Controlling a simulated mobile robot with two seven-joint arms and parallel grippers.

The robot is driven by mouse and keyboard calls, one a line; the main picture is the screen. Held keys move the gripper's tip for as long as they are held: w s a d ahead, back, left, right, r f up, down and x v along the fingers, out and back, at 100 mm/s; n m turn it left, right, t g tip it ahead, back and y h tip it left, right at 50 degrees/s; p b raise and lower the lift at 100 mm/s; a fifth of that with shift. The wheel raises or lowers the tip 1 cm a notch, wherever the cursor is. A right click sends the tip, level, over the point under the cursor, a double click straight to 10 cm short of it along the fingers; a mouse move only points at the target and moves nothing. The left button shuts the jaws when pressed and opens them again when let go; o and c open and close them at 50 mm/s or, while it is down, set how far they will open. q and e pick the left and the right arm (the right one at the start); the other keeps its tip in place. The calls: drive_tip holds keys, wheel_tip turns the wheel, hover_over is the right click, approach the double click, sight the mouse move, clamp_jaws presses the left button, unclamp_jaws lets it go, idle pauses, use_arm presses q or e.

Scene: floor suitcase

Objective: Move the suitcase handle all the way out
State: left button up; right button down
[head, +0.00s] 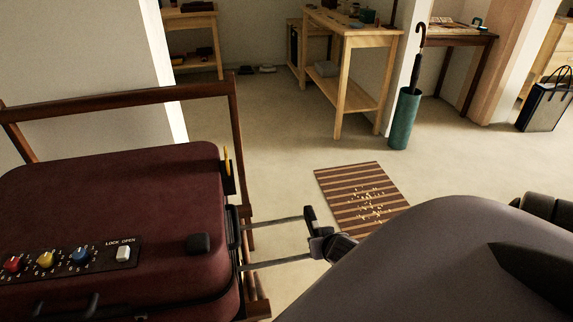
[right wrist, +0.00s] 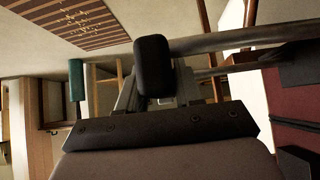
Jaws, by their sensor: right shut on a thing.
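The maroon suitcase (head: 120,200) lies flat on a wooden rack at the left of the head view. Its telescopic handle (head: 275,221) sticks out from the right side on two metal rods, with a dark grip bar at the end. The rods show a clear length outside the case. My right gripper (head: 322,243) is shut on the handle's grip bar. In the right wrist view the gripper (right wrist: 155,70) is in front of the handle, and a rod (right wrist: 250,38) runs toward the suitcase (right wrist: 290,110). My right arm hides part of the grip. My left gripper is not in view.
The wooden rack (head: 120,100) has a raised rail behind the suitcase. A striped mat (head: 345,187) lies on the floor right of the handle. A green umbrella stand (head: 404,120) and wooden tables (head: 350,42) stand farther back. Open floor lies between.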

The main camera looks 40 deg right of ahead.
drive_tip(key=s+d+p, duration=0.2)
drive_tip(key=s+d, duration=0.4)
drive_tip(key=d, duration=0.4)
drive_tip(key=shift+d+p, duration=0.25)
drive_tip(key=shift+p, duration=0.15)
drive_tip(key=shift+s+r, duration=0.1)
drive_tip(key=c, duration=0.9)
unclamp_jaws()
drive_tip(key=shift+d, duration=0.1)
drive_tip(key=shift+o, duration=0.3)
drive_tip(key=shift+a, duration=0.2)
